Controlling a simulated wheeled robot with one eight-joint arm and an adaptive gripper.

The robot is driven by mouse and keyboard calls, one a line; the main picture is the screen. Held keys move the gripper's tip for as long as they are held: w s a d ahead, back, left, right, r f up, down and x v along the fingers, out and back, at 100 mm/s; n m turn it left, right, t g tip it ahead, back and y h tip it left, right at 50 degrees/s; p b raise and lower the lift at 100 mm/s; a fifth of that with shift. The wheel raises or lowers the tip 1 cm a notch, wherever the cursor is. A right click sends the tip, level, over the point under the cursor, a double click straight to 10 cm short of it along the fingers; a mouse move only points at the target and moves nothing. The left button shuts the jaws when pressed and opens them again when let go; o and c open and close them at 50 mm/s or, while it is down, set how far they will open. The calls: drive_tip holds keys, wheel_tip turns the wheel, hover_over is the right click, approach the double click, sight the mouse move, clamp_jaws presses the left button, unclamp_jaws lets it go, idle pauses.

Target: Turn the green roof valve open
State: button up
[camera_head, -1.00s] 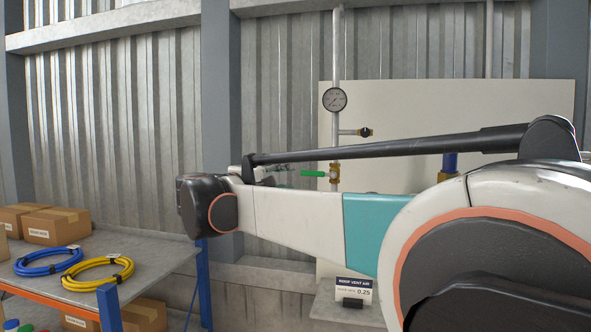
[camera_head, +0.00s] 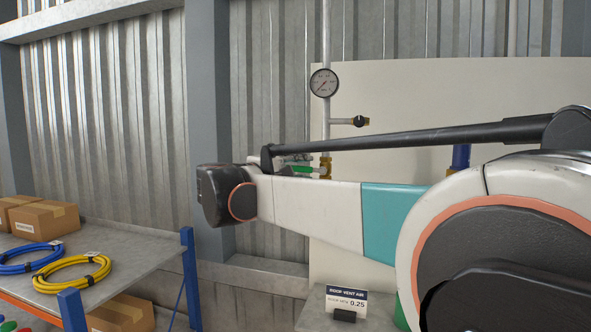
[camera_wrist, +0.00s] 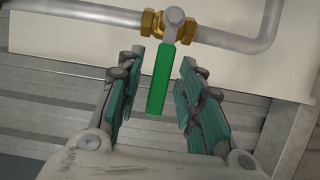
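The green roof valve has a green lever handle (camera_wrist: 161,79) on a brass valve body (camera_wrist: 153,22) in a grey pipe. In the wrist view the lever points from the pipe down between my fingers. My gripper (camera_wrist: 159,65) is open, with one teal-padded finger on each side of the lever and a visible gap on both sides. In the head view the green handle (camera_head: 301,169) shows just above my arm, beside its brass valve (camera_head: 325,168) on the upright pipe. My gripper is mostly hidden behind my arm there.
A pressure gauge (camera_head: 323,83) and a side tap with a black knob (camera_head: 360,122) sit higher on the pipe, before a pale panel (camera_head: 400,90). A sign (camera_head: 346,302) reads "ROOF VENT AIR". A bench (camera_head: 125,262) at left holds hoses and boxes.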

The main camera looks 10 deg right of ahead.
drive_tip(key=shift+s+a, duration=0.1)
drive_tip(key=shift+c, duration=1.1)
clamp_jaws()
drive_tip(key=r+m, duration=0.1)
drive_tip(key=r+m+y+p, duration=0.1)
drive_tip(key=shift+d+m, duration=0.2)
drive_tip(key=shift+m, duration=0.1)
drive_tip(key=shift+s+d+r+m+g+y+p, duration=0.15)
drive_tip(key=shift+r+m+y+p, duration=0.1)
drive_tip(key=shift+m, duration=0.3)
drive_tip(key=shift+d+r+m+g+y+p, duration=0.15)
drive_tip(key=shift+r+m+y, duration=0.1)
drive_tip(key=shift+m, duration=0.3)
drive_tip(key=shift+a, duration=0.1)
drive_tip(key=shift+o, duration=1.1)
unclamp_jaws()
